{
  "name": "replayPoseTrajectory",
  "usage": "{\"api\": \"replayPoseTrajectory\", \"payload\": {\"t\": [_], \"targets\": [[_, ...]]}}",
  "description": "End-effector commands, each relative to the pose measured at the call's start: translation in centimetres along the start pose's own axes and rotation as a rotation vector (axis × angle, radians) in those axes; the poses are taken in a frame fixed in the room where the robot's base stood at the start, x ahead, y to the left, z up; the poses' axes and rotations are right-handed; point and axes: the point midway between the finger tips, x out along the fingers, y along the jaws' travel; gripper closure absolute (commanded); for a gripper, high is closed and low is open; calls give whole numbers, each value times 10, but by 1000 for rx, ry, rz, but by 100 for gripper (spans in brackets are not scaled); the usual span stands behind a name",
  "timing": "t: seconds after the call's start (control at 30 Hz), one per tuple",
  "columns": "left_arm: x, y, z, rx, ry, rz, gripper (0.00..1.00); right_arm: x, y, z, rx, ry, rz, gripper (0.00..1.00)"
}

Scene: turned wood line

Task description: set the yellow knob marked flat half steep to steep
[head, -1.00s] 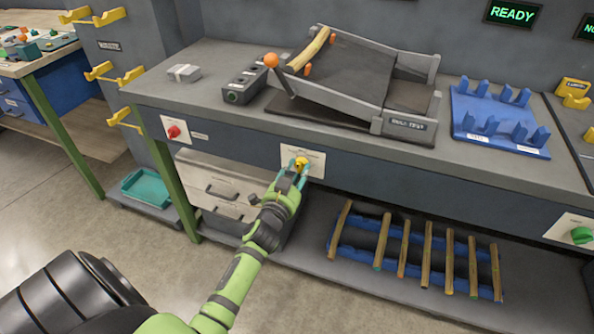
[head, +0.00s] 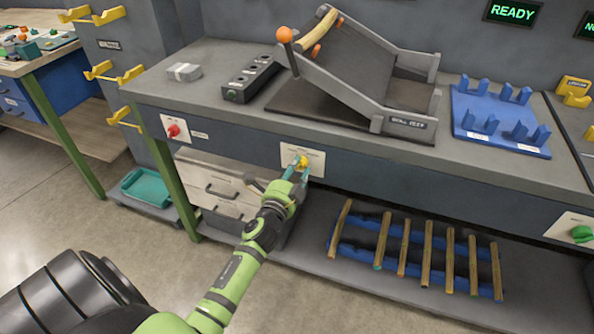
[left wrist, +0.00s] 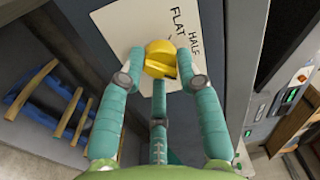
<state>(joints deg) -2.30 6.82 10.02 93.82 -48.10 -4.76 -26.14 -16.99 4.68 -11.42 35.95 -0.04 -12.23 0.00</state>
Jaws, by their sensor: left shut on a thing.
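The yellow knob (head: 302,161) sits on a white label plate (head: 289,154) on the front of the bench. My left gripper (head: 296,169) is shut on it, with teal fingers on either side. In the left wrist view the knob (left wrist: 159,58) is between the fingers (left wrist: 160,75), and the words FLAT and HALF show on the plate. The word steep is out of sight there, and I cannot tell which mark the knob points at. Above, the tilting ramp (head: 360,70) stands tilted on its dark base, a wooden piece at its raised end. My right gripper is out of view.
A red knob (head: 173,131) is left on the bench front and a green knob (head: 581,234) right. A blue rack (head: 500,115) stands on the bench. Drawers (head: 222,190) and a rack of wooden rods (head: 428,250) are below. A screen (head: 512,12) reads READY.

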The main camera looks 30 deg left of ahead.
Motion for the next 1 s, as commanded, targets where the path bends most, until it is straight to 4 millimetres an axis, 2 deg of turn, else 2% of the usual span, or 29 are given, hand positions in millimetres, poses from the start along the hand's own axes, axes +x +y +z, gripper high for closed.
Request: {"api": "replayPoseTrajectory", "payload": {"t": [0.03, 0.67, 0.7, 0.73, 1.0], "targets": [[-1, 4, 5, 17, -11, 9, 98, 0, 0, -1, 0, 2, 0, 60], [-1, 2, 6, 59, -13, 6, 98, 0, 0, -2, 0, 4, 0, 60], [-1, 2, 6, 59, -14, 6, 54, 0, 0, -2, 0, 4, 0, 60], [-1, 2, 6, 59, -13, 6, 42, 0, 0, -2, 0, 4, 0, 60], [0, 0, 3, 57, -6, 2, 42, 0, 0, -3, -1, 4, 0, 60]]}}
